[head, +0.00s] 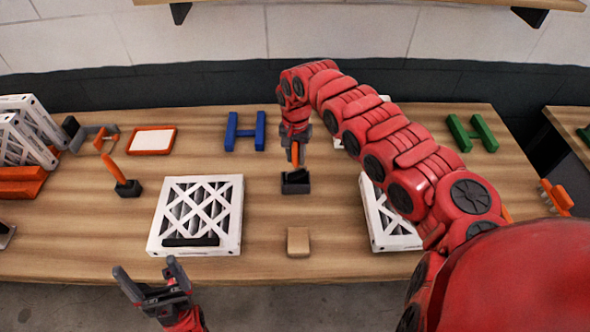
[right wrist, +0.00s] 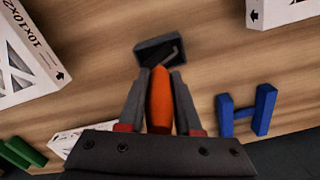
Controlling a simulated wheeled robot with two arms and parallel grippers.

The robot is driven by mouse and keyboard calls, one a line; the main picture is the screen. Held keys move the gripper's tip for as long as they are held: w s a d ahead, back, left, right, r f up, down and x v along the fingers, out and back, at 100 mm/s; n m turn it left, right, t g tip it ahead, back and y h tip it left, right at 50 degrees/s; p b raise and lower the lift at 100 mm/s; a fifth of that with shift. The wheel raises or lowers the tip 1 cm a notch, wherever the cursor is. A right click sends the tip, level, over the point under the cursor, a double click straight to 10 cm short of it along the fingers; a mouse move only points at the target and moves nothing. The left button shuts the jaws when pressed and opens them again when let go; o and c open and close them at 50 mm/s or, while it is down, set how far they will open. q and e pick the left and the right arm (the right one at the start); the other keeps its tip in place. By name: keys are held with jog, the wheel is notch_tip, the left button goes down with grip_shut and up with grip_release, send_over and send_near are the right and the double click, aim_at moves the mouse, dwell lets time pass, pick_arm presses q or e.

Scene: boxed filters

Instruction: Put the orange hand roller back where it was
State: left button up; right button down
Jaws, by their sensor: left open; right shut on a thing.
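The orange hand roller (right wrist: 160,98) is upright between the fingers of my right gripper (head: 296,145), which is shut on its handle. In the head view the handle (head: 295,155) points down to a small dark open block (head: 296,187) at the table's middle. The right wrist view shows the block (right wrist: 158,50) at the handle's far end, with a dark bar inside. I cannot tell whether the roller rests in the block or hangs just above it. My left gripper (head: 146,280) is open and empty, in front of the table's front edge.
Two white-framed filters (head: 198,215) (head: 392,222) lie left and right of the block. A tan block (head: 298,241) sits in front. Another orange handle (head: 114,170) leans from a dark base (head: 128,189) at left. Blue (head: 245,132) and green (head: 472,133) H-shaped pieces lie farther back.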

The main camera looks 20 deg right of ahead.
aim_at(296, 162)
notch_tip(296, 162, down, 4)
jog(key=shift+w+f+b, duration=0.1)
jog(key=shift+f+b, duration=0.05)
jog(key=shift+b, duration=1.05)
jog(key=c, duration=0.6)
grip_release()
jog(key=shift+r, duration=0.2)
jog(key=shift+r, duration=0.35)
notch_tip(296, 162, up, 10)
jog(key=b, duration=0.4)
jog(key=shift+w+r, duration=0.1)
jog(key=shift+r, duration=0.55)
